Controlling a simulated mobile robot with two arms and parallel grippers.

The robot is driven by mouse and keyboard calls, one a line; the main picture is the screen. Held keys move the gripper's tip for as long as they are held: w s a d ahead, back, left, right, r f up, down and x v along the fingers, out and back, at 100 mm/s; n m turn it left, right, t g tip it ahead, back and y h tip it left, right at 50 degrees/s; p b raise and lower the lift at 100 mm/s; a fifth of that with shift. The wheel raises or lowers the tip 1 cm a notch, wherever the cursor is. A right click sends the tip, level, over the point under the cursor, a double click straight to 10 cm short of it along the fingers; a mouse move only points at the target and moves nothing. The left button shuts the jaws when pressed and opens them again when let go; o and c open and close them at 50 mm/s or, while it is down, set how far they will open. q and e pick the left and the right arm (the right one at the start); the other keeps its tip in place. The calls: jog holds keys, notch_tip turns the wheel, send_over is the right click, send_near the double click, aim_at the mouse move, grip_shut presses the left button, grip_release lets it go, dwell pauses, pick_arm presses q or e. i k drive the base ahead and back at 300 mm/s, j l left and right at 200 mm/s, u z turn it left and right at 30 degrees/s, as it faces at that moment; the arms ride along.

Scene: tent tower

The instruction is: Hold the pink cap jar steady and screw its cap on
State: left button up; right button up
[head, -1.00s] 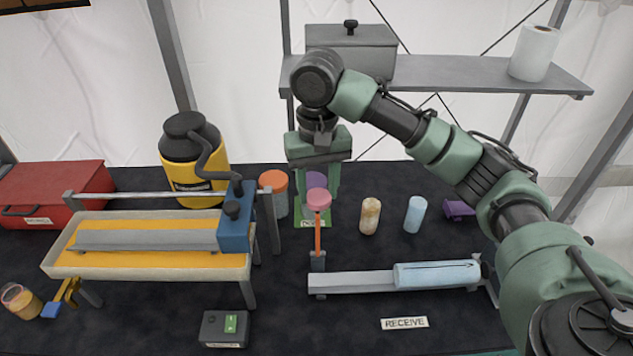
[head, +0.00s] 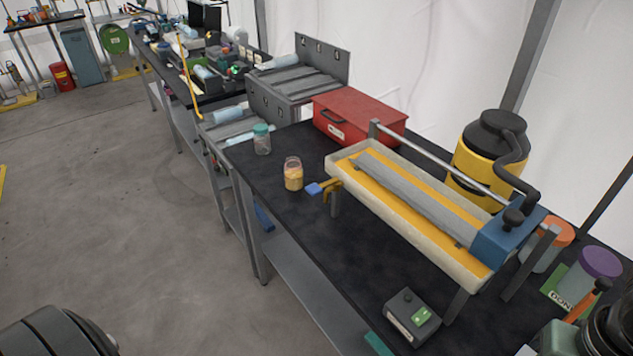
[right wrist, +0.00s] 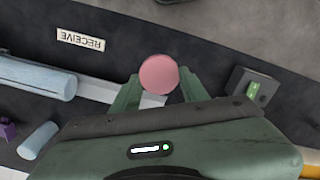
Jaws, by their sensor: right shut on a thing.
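The pink cap (right wrist: 158,74) sits between the two fingertips of my right gripper (right wrist: 160,84) in the right wrist view, and the gripper is shut on it. An open clear jar (head: 293,174) with orange-yellow contents stands upright on the black table, left of the trough, in the head view. No cap shows on its top, and no gripper touches it. Part of my right arm shows at the lower right corner of the head view; the cap cannot be made out there. My left gripper is not in view.
A teal-lidded jar (head: 262,140) stands behind the open jar. A small grey box (head: 412,317) is near the front edge. Table in front of the jar is clear.

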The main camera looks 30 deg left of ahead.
aim_at(294, 173)
jog(key=j+u, duration=0.1)
jog(key=j, duration=0.4)
jog(key=i+j, duration=0.15)
jog(key=j, duration=0.3)
jog(key=i+j+u, duration=0.15)
jog(key=j, duration=0.35)
jog(key=k, duration=0.05)
